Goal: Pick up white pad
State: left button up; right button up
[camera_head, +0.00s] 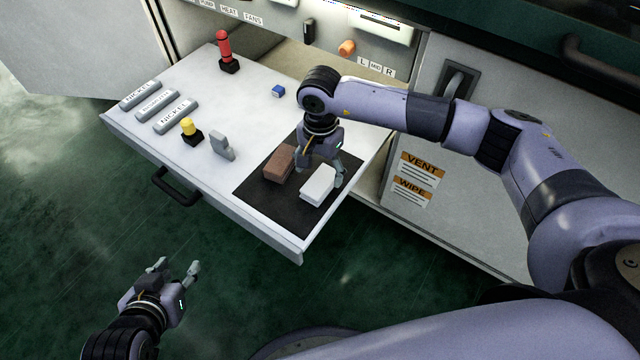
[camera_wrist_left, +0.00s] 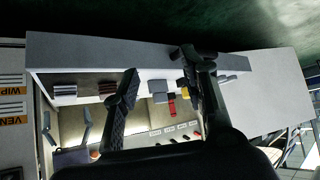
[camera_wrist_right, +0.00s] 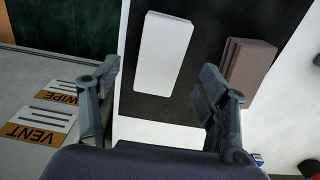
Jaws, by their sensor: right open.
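The white pad (camera_head: 318,184) lies on a black mat (camera_head: 262,201) at the front right of the pulled-out drawer. In the right wrist view the white pad (camera_wrist_right: 163,54) lies ahead of my open fingers, between their lines and apart from them. My right gripper (camera_head: 328,172) is open and empty, just above and behind the pad; it also shows in the right wrist view (camera_wrist_right: 155,90). My left gripper (camera_head: 176,270) is open and empty over the floor in front of the drawer, and shows in the left wrist view (camera_wrist_left: 160,72).
A brown pad (camera_head: 279,163) lies on the mat left of the white one. The drawer handle (camera_head: 178,188) juts out in front.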

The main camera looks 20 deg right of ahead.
aim_at(320, 180)
notch_tip(320, 180, down, 4)
jog(key=shift+f+b, duration=0.1)
jog(key=shift+b, duration=0.45)
jog(key=shift+f, duration=0.3)
pick_arm(q)
jog(key=w+d+r+t+h, duration=0.1)
jog(key=w+r+t, duration=0.2)
jog(key=w+r, duration=0.1)
jog(key=shift+w+d+r+t, duration=0.2)
jog(key=shift+d+r+t, duration=0.1)
jog(key=shift+d, duration=0.1)
pick_arm(e)
jog(key=shift+c, duration=0.5)
pick_arm(q)
jog(key=shift+f, duration=0.1)
pick_arm(e)
jog(key=c, duration=1)
